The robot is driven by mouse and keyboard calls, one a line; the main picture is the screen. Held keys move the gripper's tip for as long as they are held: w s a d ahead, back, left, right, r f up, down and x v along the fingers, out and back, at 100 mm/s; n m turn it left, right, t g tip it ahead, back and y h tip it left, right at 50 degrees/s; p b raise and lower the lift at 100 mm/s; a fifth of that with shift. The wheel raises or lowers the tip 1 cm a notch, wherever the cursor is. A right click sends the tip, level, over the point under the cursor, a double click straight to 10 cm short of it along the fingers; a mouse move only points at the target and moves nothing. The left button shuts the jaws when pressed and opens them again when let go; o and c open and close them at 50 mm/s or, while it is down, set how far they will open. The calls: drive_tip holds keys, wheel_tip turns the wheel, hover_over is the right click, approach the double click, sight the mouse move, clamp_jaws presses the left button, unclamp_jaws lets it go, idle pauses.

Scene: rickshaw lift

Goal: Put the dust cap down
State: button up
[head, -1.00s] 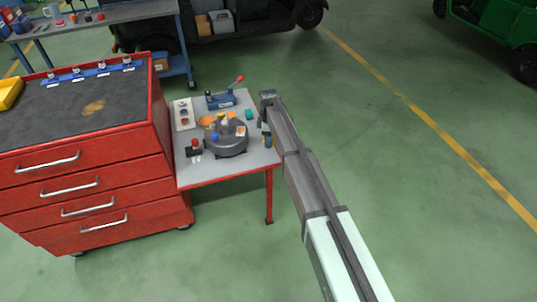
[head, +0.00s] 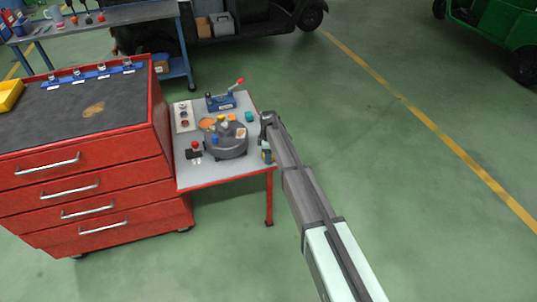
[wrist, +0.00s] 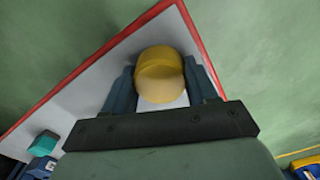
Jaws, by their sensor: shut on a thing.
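The yellow dust cap (wrist: 160,73) is between the two fingers of my gripper (wrist: 161,84) in the wrist view. My gripper is shut on it, over the bare corner of the small red-edged table (wrist: 86,95). In the head view my gripper (head: 267,157) points down at the right edge of that table (head: 215,177). The cap is too small there to make out clearly. I cannot tell whether the cap touches the table top.
A grey round fixture (head: 225,147) with several coloured pieces stands mid-table, left of my gripper. A teal block (head: 249,116) and a blue tool with a red-tipped lever (head: 221,101) are behind. A red drawer cabinet (head: 90,185) adjoins the table's left. Open floor lies right.

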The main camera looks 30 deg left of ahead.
drive_tip(key=shift+f, duration=0.1)
drive_tip(key=o, duration=1)
drive_tip(key=shift+o, duration=0.2)
wheel_tip(320, 180, up, 12)
